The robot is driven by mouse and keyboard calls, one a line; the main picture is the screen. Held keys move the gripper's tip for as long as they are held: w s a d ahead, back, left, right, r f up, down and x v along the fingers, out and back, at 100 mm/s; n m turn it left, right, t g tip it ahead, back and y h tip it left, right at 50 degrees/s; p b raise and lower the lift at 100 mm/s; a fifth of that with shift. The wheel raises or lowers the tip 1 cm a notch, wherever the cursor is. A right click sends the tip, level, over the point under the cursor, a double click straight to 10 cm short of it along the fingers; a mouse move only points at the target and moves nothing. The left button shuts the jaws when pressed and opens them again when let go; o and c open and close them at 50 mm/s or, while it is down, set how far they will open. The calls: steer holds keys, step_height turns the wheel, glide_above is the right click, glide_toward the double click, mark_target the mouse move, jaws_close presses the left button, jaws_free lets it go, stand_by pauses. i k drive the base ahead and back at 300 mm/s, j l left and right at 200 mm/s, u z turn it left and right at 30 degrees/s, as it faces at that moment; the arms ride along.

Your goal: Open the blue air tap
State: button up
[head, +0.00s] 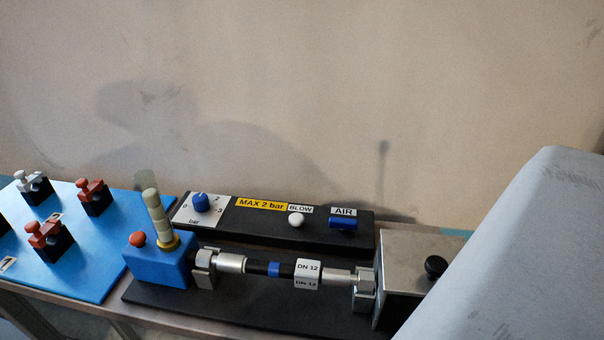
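The blue air tap (343,223) is a small blue lever on the black panel (262,228) at the back of the bench, right of centre in the head view. It lies sideways along the panel, just below a white label reading AIR (343,211). Nothing touches the tap. My gripper is not in view.
The panel also bears a white BLOW button (296,219) and a blue bar knob (201,202). In front, a hose assembly (262,267) runs from a blue block (158,262) to a metal block (410,272). A large grey surface (530,250) fills the lower right.

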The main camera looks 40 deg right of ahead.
mark_target(342, 224)
steer(key=k+z, duration=0.35)
steer(key=k+l+z, duration=0.1)
steer(key=z, duration=0.3)
steer(key=k+l, duration=0.05)
steer(key=k, duration=0.05)
